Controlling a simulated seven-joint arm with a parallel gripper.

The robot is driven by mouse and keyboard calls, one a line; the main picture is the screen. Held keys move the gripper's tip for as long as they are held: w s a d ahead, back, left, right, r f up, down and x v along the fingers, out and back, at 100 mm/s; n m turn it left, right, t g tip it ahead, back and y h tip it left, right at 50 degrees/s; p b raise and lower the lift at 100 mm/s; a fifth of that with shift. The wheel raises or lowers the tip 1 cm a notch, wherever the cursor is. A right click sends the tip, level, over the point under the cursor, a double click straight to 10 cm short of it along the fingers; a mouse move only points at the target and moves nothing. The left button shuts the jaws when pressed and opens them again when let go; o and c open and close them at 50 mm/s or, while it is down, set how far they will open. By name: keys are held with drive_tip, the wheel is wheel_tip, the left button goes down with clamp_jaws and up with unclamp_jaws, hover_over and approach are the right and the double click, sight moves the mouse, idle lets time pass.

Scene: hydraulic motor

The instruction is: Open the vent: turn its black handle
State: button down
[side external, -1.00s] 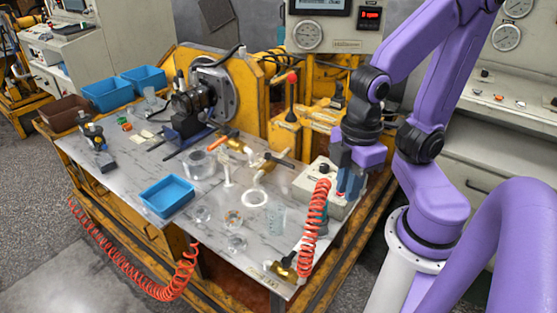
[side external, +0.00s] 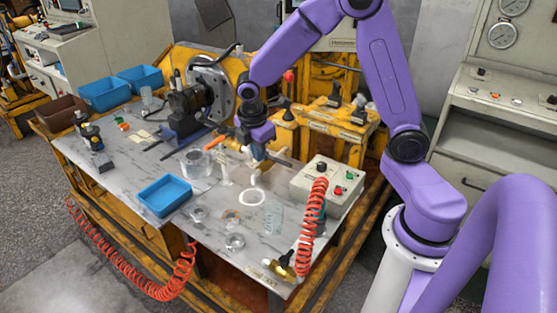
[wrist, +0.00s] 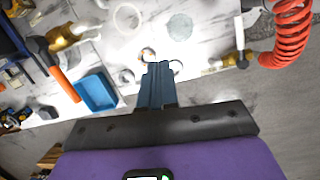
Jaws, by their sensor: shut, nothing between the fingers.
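A blue tray (side external: 165,195), clear rings and a white ring (side external: 252,196) lie on the table. A control box (side external: 328,184) and a red coiled hose (side external: 311,230) are at the right.

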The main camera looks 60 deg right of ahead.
sight(278, 161)
drive_tip(key=w+d+f+n, duration=0.1)
drive_tip(key=w+d+f, duration=0.3)
drive_tip(key=d, duration=0.2)
drive_tip(key=w+d+f+n+h, duration=0.1)
drive_tip(key=w+d+f, duration=0.3)
drive_tip(key=d, duration=0.3)
drive_tip(key=shift+d+f+g, duration=0.15)
drive_tip(key=shift+d+g, duration=0.1)
drive_tip(key=shift+g, duration=0.15)
drive_tip(key=shift+f, duration=0.1)
drive_tip(key=d+f, duration=0.6)
drive_tip(key=f, duration=0.4)
drive_tip(key=shift+d, duration=0.4)
drive_tip(key=shift+s, duration=0.1)
drive_tip(key=shift+d+n, duration=0.25)
drive_tip(key=shift+n, duration=0.25)
